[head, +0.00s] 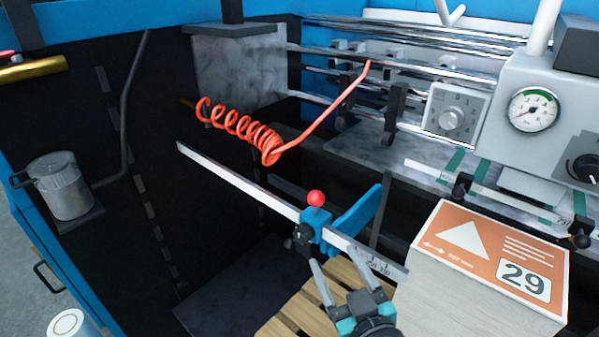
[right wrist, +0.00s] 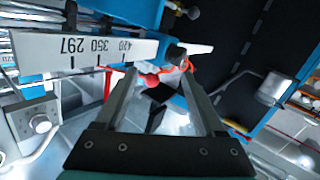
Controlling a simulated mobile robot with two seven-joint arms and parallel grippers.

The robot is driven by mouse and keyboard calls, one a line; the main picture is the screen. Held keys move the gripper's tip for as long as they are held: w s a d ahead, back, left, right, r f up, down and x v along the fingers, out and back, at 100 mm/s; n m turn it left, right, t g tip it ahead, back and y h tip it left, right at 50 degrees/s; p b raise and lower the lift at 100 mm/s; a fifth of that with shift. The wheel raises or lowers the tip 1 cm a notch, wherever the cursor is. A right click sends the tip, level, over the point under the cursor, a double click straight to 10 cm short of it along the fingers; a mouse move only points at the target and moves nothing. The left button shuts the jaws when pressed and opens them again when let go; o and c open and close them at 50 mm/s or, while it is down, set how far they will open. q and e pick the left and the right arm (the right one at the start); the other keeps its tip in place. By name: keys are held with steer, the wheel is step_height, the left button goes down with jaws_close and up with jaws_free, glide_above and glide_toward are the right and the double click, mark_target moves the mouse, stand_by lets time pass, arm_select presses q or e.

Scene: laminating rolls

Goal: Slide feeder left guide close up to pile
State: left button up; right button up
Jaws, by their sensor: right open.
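The left guide (head: 317,228) is a blue slider with a red ball knob (head: 316,198) and a blue side plate (head: 358,215). It sits on a pale scale bar (head: 240,181). The pile (head: 470,290), a pale block with an orange label marked 29, stands to its right, with a clear gap between them. My right gripper (head: 340,268) is open and empty, just below the slider and to the left of the pile. In the right wrist view a red ball (right wrist: 151,81) shows between the open fingers, with the bar's numbers (right wrist: 98,46) beyond them. My left gripper is out of view.
A coiled red hose (head: 240,128) hangs above the bar. A dial gauge (head: 533,109) and a control knob (head: 451,119) are at the upper right. A wooden pallet (head: 310,312) lies below. A metal canister (head: 64,188) stands at the left.

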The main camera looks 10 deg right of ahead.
step_height(320, 180, up, 5)
steer(key=t, duration=0.1)
steer(key=w+a+p, duration=0.1)
steer(key=w, duration=1.4)
steer(key=shift+p, duration=0.35)
steer(key=shift+a, duration=0.1)
steer(key=shift+c, duration=0.3)
steer(key=shift+f, duration=0.1)
jaws_close()
stand_by(0.3)
